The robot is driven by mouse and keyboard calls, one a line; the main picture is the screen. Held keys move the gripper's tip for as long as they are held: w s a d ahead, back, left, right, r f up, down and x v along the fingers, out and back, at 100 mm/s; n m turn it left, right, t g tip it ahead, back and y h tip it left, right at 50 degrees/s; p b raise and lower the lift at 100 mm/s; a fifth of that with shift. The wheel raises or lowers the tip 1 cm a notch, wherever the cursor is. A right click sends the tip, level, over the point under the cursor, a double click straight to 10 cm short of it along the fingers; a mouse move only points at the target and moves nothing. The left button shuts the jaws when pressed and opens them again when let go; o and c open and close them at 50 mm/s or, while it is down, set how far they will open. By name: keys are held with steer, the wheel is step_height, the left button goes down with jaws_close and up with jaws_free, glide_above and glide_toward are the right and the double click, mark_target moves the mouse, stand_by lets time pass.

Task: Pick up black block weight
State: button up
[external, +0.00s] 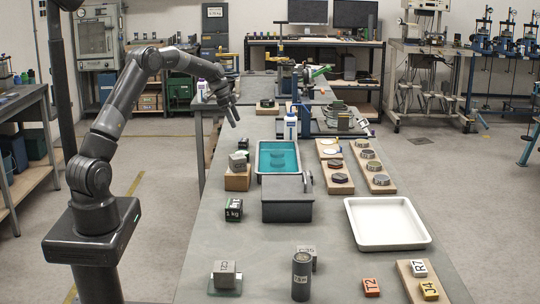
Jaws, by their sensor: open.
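A small black block weight (234,208) with white "1 kg" lettering and some green on it sits on the grey table near its left edge. My gripper (233,122) hangs in the air above the far left part of the table, fingers pointing down. It is open and empty, well above and behind the block. Another dark block (242,145) stands farther back, partly hidden behind a grey block.
A grey block (238,160) sits on a wooden block (237,180). Right of the black block are a dark lidded box (287,208) and a teal-filled tray (264,161). A white tray (387,240) lies at right. A dark cylinder (301,278) stands at front.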

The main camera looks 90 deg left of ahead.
mark_target(244, 139)
steer(key=x, duration=1)
steer(key=shift+a+f, duration=0.1)
steer(key=shift+f, duration=0.2)
steer(key=shift+c, duration=0.3)
steer(key=shift+r, duration=0.1)
steer(key=c, duration=1.4)
